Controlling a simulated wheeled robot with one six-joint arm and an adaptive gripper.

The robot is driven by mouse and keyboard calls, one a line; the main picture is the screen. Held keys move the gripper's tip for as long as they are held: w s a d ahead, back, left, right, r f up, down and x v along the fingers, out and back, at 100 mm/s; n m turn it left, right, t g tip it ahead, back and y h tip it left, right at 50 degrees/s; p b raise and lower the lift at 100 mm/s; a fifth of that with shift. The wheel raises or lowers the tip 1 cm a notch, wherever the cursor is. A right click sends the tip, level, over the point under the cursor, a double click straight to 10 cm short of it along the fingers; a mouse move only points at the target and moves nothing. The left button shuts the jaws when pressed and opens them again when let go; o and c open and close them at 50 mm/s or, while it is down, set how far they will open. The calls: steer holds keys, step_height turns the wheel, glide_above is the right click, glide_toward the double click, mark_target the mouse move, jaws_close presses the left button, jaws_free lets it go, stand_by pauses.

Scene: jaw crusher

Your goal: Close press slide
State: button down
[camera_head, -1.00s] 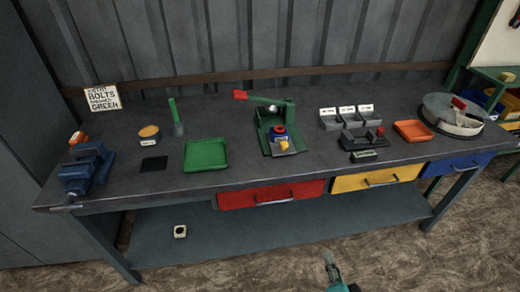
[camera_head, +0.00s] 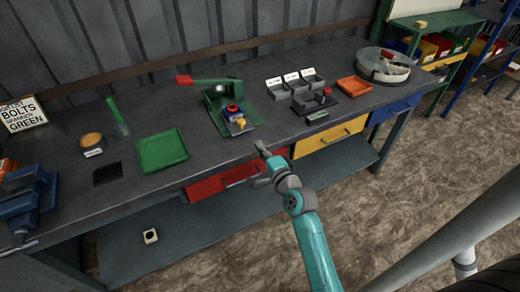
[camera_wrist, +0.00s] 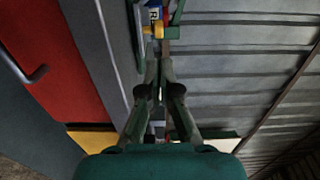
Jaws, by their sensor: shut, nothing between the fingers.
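The green press (camera_head: 222,92) with a red-tipped handle stands near the back of the bench. On its front plate is a slide block (camera_head: 235,116) with blue, red and yellow parts, the yellow knob toward the bench's front. In the wrist view the blue label and yellow knob (camera_wrist: 156,30) show at the top, just beyond the fingertips. My gripper (camera_head: 262,147) is at the bench's front edge, in front of the press and a little to its right. Its fingers (camera_wrist: 159,62) are together and empty. Whether it touches the knob cannot be told; in the head view it looks apart.
A green tray (camera_head: 162,152) lies left of the press. Grey bins (camera_head: 296,86) and a black fixture (camera_head: 316,102) stand to the right. Below the bench edge are a red drawer (camera_head: 222,181) and a yellow drawer (camera_head: 328,138). The floor in front is clear.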

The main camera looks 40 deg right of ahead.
mark_target(243, 124)
steer(key=x, duration=1)
steer(key=shift+w+d, duration=0.1)
steer(key=shift+w, duration=0.15)
